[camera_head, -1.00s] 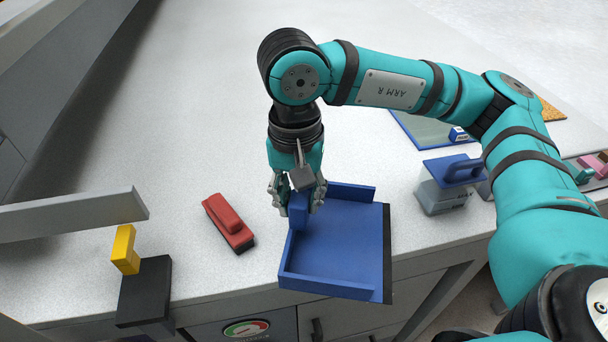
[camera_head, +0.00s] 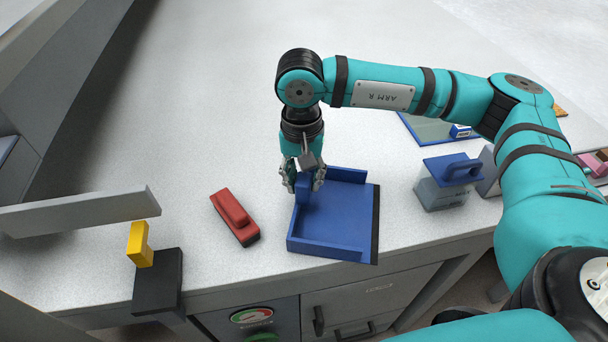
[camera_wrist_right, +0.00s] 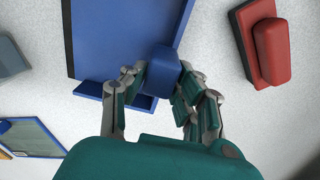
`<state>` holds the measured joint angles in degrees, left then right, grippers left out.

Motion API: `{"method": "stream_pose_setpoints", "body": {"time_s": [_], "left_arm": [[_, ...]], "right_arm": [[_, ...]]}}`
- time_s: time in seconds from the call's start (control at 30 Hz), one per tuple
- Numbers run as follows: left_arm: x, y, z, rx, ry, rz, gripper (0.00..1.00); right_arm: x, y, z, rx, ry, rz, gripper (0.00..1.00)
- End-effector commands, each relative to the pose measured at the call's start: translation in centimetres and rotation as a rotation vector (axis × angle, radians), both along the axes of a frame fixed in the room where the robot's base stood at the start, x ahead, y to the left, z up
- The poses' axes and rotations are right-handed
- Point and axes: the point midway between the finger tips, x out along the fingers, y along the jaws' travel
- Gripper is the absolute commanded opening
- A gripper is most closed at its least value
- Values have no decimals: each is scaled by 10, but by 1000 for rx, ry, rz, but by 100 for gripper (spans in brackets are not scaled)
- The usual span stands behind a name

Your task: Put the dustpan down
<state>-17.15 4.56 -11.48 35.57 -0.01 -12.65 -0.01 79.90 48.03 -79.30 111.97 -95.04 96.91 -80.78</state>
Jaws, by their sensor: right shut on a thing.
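The blue dustpan (camera_head: 335,222) is at the front part of the light counter, its dark-edged open side facing right. My right gripper (camera_head: 304,184) is shut on the dustpan's handle at its left side. In the right wrist view the fingers (camera_wrist_right: 160,92) close around the blue handle (camera_wrist_right: 163,70), and the pan (camera_wrist_right: 115,40) extends beyond it. The pan looks low over or on the counter; I cannot tell whether it touches. My left gripper is not in view.
A red brush-like block (camera_head: 234,217) lies left of the dustpan. A grey box with a blue handled lid (camera_head: 449,182) stands to the right. A yellow block (camera_head: 140,244) and black plate (camera_head: 158,283) are at the front left.

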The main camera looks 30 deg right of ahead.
Motion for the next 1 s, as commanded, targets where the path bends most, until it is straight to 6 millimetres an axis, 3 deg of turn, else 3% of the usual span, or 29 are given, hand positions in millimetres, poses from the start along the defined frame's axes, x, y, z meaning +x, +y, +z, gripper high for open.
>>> {"method": "stream_pose_setpoints", "body": {"time_s": [0.1, 0.13, 0.3, 0.7, 1.0], "left_arm": [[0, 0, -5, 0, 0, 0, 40], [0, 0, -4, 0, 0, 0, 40], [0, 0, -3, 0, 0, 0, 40], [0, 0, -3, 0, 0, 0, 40], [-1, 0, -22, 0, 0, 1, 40]], "right_arm": [[0, 0, -4, 0, 0, 0, 0], [0, 0, -3, 0, 0, 0, 31], [0, 0, -2, 0, 0, 0, 52], [1, 1, 6, 1, -2, 0, 52], [2, 3, 68, 2, -6, 1, 52]]}}
